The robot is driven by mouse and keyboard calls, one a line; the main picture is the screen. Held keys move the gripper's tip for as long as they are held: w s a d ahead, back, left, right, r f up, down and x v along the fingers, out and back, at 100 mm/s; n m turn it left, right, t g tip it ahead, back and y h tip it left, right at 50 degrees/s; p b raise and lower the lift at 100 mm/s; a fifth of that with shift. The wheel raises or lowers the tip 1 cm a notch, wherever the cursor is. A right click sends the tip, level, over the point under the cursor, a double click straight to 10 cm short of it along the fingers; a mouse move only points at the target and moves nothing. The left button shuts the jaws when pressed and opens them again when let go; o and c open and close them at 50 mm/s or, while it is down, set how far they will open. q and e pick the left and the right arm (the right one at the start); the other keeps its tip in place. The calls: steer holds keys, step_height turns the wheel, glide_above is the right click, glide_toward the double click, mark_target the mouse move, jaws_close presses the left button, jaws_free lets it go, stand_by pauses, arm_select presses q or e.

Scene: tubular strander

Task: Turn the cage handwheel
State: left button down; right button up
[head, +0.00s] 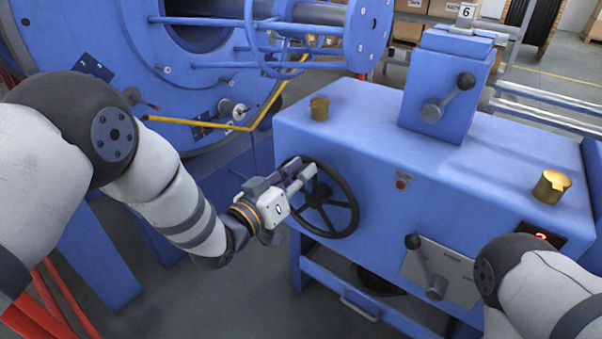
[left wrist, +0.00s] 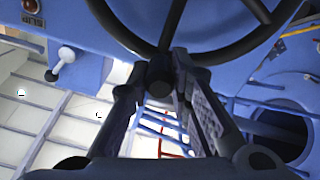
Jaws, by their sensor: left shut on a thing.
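The cage handwheel (head: 320,197) is a dark, spoked wheel on the front of the blue machine housing. Its rim also crosses the top of the left wrist view (left wrist: 220,57). My left gripper (head: 303,167) is at the upper left of the wheel. In the left wrist view its two fingers (left wrist: 158,68) close around a dark round knob at the rim. The fingers hide part of the wheel in the head view. My right forearm shows at the lower right of the head view, with its gripper out of frame.
A lever with a dark knob (head: 424,262) sits on a plate right of the wheel. Another lever (head: 450,95) is on the upper block. Brass caps (head: 552,186) stand on the housing top. A yellow bar (head: 210,124) and the large blue cage (head: 190,60) lie behind the left arm.

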arm_select(q)
steer(key=shift+w+a+f+n, duration=0.15)
steer(key=shift+w+a+n, duration=0.45)
steer(key=shift+a+n, duration=0.35)
steer(key=w+a+f+n+b, duration=0.2)
steer(key=a+f+n+b, duration=0.1)
steer(key=f+n+b, duration=0.5)
steer(key=w+a+f+n+b, duration=0.3)
steer(key=a+f+n+b, duration=0.15)
steer(key=n+b, duration=0.35)
steer(key=s+d+f+n+b, duration=0.7)
steer(key=d+n+b, duration=0.3)
steer(key=n, duration=0.8)
steer(key=shift+d+f+n+b, duration=0.35)
steer(key=shift+f+b, duration=0.5)
steer(key=shift+b, duration=0.2)
arm_select(e)
steer(key=s+f+g, duration=0.2)
steer(key=s+f, duration=0.2)
steer(key=f, duration=0.7)
steer(key=s+a+f+g, duration=0.1)
steer(key=s+f, duration=0.4)
steer(key=f, duration=0.6)
steer(key=shift+f+g, duration=0.2)
steer(key=shift+g, duration=0.6)
steer(key=shift+s, duration=0.1)
arm_select(q)
steer(key=shift+a, duration=0.1)
